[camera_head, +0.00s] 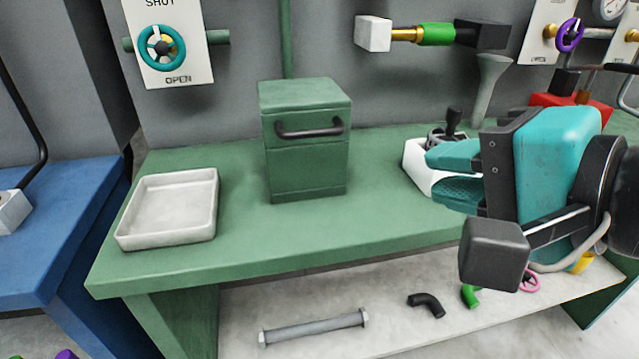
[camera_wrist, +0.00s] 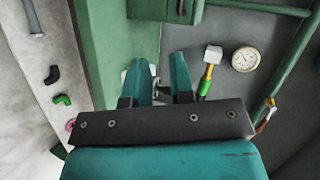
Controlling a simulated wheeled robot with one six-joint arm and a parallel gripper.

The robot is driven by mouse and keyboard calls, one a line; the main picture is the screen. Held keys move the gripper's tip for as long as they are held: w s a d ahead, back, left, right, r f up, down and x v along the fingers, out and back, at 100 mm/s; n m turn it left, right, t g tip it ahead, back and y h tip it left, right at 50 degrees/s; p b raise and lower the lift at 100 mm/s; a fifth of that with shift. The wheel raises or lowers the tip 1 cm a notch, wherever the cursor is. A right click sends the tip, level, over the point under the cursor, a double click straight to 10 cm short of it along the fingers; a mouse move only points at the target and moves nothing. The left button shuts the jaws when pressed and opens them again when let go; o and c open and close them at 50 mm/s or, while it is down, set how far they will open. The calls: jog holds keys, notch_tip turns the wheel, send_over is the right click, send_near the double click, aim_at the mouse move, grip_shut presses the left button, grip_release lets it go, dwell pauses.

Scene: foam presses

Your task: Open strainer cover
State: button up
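The strainer looks to be a green box (camera_head: 308,165) standing on the green bench. Its cover (camera_head: 305,95) is the top part with a dark bar handle (camera_head: 310,130) on the front, and it sits closed on the box. My teal gripper (camera_head: 434,174) is to the right of the box, apart from it, with its fingers pointing left in the head view. The fingers are spread and nothing shows between them. In the wrist view the gripper (camera_wrist: 161,70) also shows a clear gap, and the green box (camera_wrist: 165,8) is partly cut off at the top edge.
A pale tray (camera_head: 130,238) lies on the bench left of the box. A white unit with a black lever (camera_head: 412,160) stands close behind my gripper. A wall pipe with a green section (camera_head: 437,34) is above. The bench in front of the box is clear.

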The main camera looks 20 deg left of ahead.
jog(key=a+m+y+b, duration=0.1)
jog(key=a+m+y, duration=0.1)
jog(key=p, duration=1.5)
send_near(319, 134)
jog(key=a, duration=0.1)
jog(key=shift+t, duration=0.5)
jog(key=x, duration=0.3)
jog(key=p+x, duration=0.1)
jog(key=x, duration=0.2)
jog(key=p+x, duration=0.1)
jog(key=x, duration=0.3)
jog(key=shift+d+f, duration=0.1)
jog(key=shift+f, duration=0.2)
jog(key=shift+c, duration=0.2)
grip_shut()
